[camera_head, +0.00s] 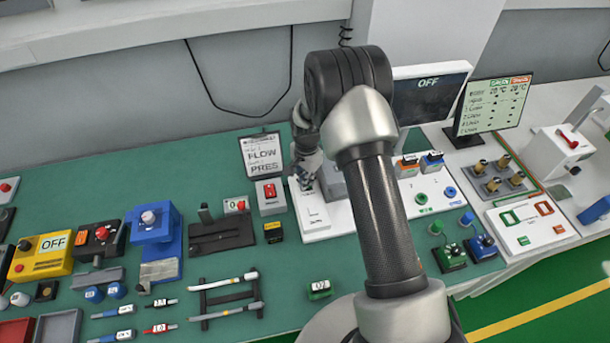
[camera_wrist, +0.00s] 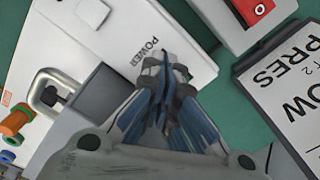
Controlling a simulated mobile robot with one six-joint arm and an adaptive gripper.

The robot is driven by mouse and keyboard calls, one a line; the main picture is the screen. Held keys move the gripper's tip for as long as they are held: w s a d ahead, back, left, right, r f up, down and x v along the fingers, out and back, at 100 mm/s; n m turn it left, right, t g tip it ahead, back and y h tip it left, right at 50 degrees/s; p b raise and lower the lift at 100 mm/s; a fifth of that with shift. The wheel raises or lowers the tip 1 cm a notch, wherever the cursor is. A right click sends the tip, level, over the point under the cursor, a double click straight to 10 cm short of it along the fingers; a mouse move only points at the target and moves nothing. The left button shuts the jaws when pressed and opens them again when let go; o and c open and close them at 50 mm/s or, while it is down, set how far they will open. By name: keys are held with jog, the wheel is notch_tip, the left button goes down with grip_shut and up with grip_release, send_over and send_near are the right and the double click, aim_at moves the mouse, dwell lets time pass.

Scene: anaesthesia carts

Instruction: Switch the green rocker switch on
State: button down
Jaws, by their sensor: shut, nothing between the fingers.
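My gripper (camera_head: 307,184) is shut and empty, pointing down over a white panel (camera_head: 313,216). In the wrist view the blue-grey fingers (camera_wrist: 165,65) meet beside the word POWER on the white panel (camera_wrist: 105,30). I cannot make out a green rocker switch there; the fingers cover that part of the panel. I cannot tell whether the fingertips touch the panel. A dark screen (camera_head: 428,100) behind my arm reads OFF.
A grey box with a red switch (camera_head: 270,196) stands left of the panel, before a FLOW/PRES sign (camera_head: 261,155). A grey block (camera_wrist: 95,105) stands close beside my fingers. At right, a white board (camera_head: 525,228) carries green and red frames. Some green bench surface (camera_head: 350,260) is clear.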

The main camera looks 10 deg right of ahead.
jog(key=shift+r+p, duration=1.3)
jog(key=shift+p, duration=0.4)
jog(key=shift+s+r, duration=0.2)
jog(key=shift+r, duration=0.35)
jog(key=shift+w+p, duration=0.15)
jog(key=shift+p, duration=0.15)
